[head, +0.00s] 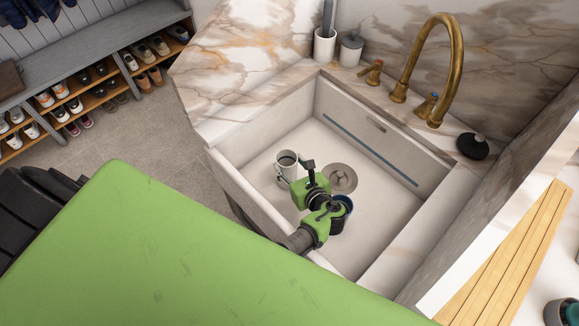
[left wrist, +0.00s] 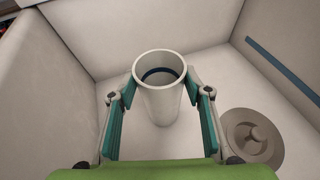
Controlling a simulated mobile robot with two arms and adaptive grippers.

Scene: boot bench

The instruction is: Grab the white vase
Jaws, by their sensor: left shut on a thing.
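The white vase (head: 288,172) stands upright in the sink basin, towards its left side. It is a plain open-topped cylinder, and in the left wrist view (left wrist: 162,105) I look down into its mouth, where a dark blue ring shows inside. My left gripper (head: 294,174) reaches into the sink with its fingers on either side of the vase. In the left wrist view the teal finger pads (left wrist: 163,98) flank the vase, and the gripper is shut on it. Part of the vase's lower body is hidden in the head view. My right gripper does not show.
The sink (head: 389,228) has high pale walls around the vase. A round drain cover (head: 340,178) lies right of it; a dark blue cup (head: 346,206) is partly hidden by my arm. A brass faucet (head: 456,75) rises behind. A slatted wooden board (head: 510,262) lies at right.

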